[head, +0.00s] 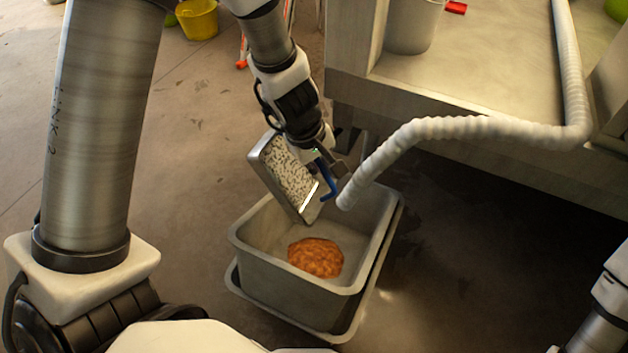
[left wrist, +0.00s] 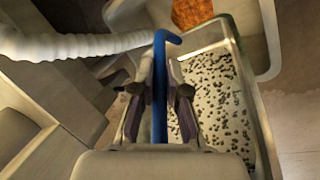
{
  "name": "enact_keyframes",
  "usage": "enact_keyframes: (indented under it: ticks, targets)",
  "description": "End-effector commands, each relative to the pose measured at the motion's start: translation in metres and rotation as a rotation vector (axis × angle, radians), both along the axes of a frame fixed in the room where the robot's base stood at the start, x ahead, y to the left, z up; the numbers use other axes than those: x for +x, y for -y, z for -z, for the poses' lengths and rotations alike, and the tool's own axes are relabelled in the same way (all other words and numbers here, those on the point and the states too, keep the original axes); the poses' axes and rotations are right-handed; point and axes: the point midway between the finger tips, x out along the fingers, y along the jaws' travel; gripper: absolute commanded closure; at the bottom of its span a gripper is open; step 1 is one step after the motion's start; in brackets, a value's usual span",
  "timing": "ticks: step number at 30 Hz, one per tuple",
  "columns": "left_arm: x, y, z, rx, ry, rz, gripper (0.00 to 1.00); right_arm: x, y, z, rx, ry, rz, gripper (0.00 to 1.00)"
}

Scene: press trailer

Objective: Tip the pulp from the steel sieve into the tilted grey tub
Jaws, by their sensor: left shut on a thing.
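The steel sieve (head: 285,172) is a shallow rectangular pan with a speckled, perforated bottom. It is steeply tilted over the back left of the grey tub (head: 285,287), and no pulp shows in it. The orange-brown pulp (head: 316,257) lies in one heap on the tub floor. My left gripper (head: 330,178) is shut on the sieve's blue handle (head: 328,188). The left wrist view shows the handle (left wrist: 160,95) between the fingers, the sieve (left wrist: 215,95) to their right and part of the pulp (left wrist: 192,12) at the top. My right gripper is out of view.
A white ribbed hose (head: 450,128) hangs from the metal bench (head: 470,62), its end close to my left gripper. A grey tray rim (head: 342,335) shows under the tub. A bucket (head: 412,22) stands on the bench; a yellow bucket (head: 198,18) stands far back. Floor left is clear.

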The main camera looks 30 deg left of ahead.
Motion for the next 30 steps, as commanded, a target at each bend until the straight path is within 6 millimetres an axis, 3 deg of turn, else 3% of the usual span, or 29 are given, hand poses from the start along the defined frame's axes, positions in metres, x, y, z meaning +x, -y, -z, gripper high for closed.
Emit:
enact_keyframes:
  ticks: [8,17,22,30]
  targets:
    - [-0.001,-0.002,-0.006,-0.171,0.014,0.001,1.00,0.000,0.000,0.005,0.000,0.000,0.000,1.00]
    - [-0.001,-0.011,-0.015,-0.570,0.038,-0.004,1.00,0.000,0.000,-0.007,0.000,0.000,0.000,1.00]
    - [-0.001,-0.020,-0.007,-0.865,0.058,-0.003,1.00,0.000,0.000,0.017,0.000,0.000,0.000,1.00]
    - [-0.002,-0.023,-0.014,-1.042,0.067,0.002,1.00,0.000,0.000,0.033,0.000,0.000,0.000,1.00]
